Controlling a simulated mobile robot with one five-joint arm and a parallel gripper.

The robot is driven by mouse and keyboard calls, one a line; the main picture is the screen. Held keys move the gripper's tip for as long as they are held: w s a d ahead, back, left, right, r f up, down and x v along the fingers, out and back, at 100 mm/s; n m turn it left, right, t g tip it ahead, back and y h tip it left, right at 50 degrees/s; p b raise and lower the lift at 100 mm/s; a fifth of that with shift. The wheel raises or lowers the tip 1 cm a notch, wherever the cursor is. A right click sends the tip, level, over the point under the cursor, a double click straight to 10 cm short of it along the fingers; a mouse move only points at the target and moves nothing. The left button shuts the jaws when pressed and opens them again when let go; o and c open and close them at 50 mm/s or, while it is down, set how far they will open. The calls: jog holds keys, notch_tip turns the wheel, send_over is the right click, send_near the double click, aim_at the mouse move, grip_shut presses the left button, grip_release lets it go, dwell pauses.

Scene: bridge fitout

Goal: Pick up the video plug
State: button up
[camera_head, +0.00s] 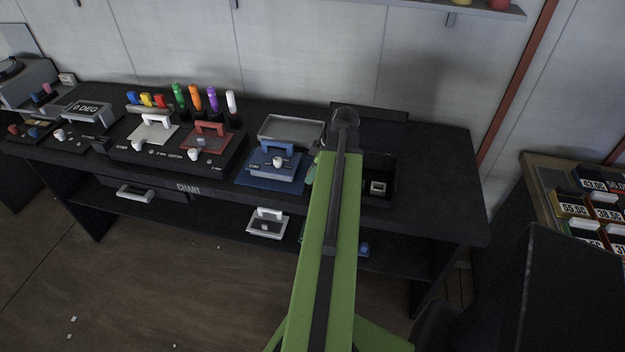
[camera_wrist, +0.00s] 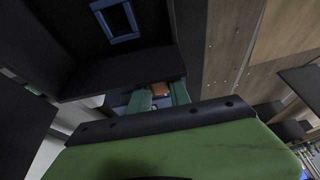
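No object can be clearly identified as the video plug. A small orange-brown piece (camera_wrist: 160,90) shows between the fingertips of my gripper (camera_wrist: 161,96) in the wrist view. The two green fingers are apart, and no clear contact with that piece shows. A small pale square piece (camera_head: 378,188) sits in a dark recess at the right of the bench in the head view. My green arm reaches over the bench just left of that recess and hides most of my gripper there.
The dark bench (camera_head: 440,180) has a bare right end. A blue unit with a handle (camera_head: 268,170) stands left of my arm, and a grey tray (camera_head: 291,129) lies behind it. A white handled unit (camera_head: 267,223) rests on the lower shelf. A rack of numbered blocks (camera_head: 590,205) stands at right.

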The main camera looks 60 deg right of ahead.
grip_shut()
notch_tip(320, 180, up, 18)
jog(key=p, duration=1.8)
jog(key=shift+f, duration=0.1)
